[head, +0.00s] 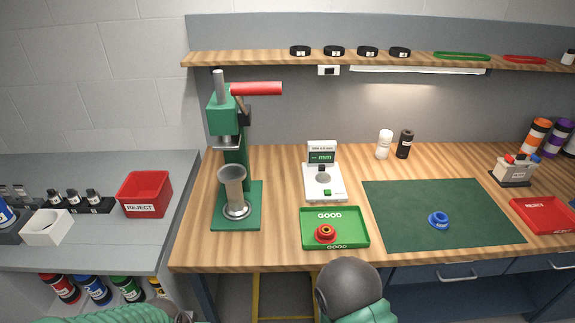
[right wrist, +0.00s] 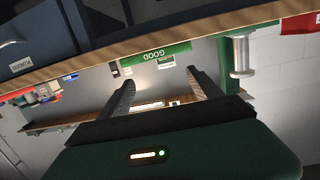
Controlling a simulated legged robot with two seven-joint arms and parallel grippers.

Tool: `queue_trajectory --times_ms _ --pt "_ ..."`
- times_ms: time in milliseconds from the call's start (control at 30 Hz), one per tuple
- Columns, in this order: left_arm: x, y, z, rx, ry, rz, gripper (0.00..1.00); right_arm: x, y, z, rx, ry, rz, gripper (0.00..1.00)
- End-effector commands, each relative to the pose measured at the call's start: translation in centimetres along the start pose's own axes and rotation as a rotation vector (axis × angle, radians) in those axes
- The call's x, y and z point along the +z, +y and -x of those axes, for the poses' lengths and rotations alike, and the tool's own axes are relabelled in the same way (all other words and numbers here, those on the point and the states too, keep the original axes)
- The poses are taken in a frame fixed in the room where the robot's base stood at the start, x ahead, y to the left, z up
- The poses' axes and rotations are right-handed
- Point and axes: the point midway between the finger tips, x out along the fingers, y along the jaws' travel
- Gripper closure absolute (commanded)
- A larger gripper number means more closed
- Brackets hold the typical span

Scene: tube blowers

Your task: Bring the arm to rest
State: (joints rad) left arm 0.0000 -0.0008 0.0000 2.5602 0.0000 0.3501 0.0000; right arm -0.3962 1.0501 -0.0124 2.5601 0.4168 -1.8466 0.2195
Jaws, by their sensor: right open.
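My right gripper (right wrist: 160,78) is open in the right wrist view, with its two dark fingers apart and nothing between them. It is below the workbench's front edge (right wrist: 130,62). In the head view my right arm (head: 352,290) shows at the bottom middle, in front of the bench, and its fingers are hidden. My left arm (head: 120,314) shows only as a green piece at the bottom left edge. My left gripper is out of view.
The green GOOD tray (head: 350,241) holds a red ring-shaped part (head: 325,233) near the front edge. A blue part (head: 438,221) lies on the green mat (head: 400,200). A green press (head: 235,150) stands left. Red REJECT bins (head: 145,192) (head: 545,215) stand at both sides.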

Motion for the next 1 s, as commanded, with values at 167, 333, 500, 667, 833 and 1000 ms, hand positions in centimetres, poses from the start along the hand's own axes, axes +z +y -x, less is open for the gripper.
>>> queue_trajectory --times_ms 167,333,500,667,833,1000 --pt "0.0 0.0 0.0 0.0 -0.001 0.0 1.0 0.5 0.6 -1.2 0.028 -0.103 -0.033 0.26" --pt "0.0 0.0 0.0 0.0 0.0 0.0 1.0 1.1 1.1 -2.0 0.048 -0.247 -0.067 0.26" --pt "0.0 0.0 0.0 0.0 0.0 0.0 1.0 1.3 1.6 -2.0 0.049 -0.445 -0.095 0.26" --pt "0.0 0.0 0.0 0.0 -0.001 0.0 1.0 0.5 2.5 0.8 0.024 -0.723 -0.084 0.26" --pt "0.0 0.0 -0.1 0.0 -0.001 0.0 1.0 -1.2 4.7 7.0 0.001 -1.009 -0.018 0.26" --pt "0.0 0.0 -0.1 0.0 -0.001 0.0 1.0 -2.2 6.0 10.7 0.001 -1.142 0.021 0.26"
